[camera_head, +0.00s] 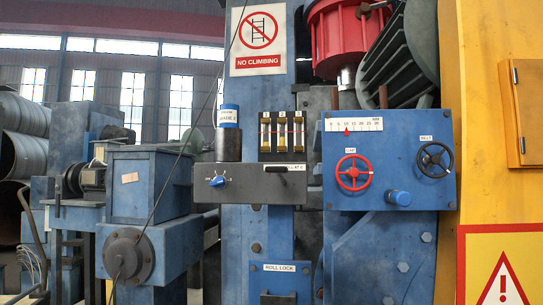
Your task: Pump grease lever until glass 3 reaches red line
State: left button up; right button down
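Three sight glasses with yellowish contents stand side by side on a dark panel: a left glass (265,132), a middle glass (282,132) and a right glass (299,132). A reddish line seems to cross them; their exact levels and numbers are too small to read. Below is a dark grey pump box (238,190) with a short black lever (277,169) and a blue selector knob (218,181). A dark cylinder (228,145) with a blue "GRADE 2" label stands on the box's left. Neither gripper is in view.
To the right, a blue panel (400,190) carries a red handwheel (353,172), a black handwheel (436,159), a blue button (398,197) and a scale with a red pointer (347,127). Blue machinery (146,185) stands left. A thin cable hangs across the left-centre.

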aim_at(278, 171)
jog(key=u, duration=2.4)
jog(key=k, duration=0.85)
jog(key=z, duration=1)
jog(key=i, duration=0.5)
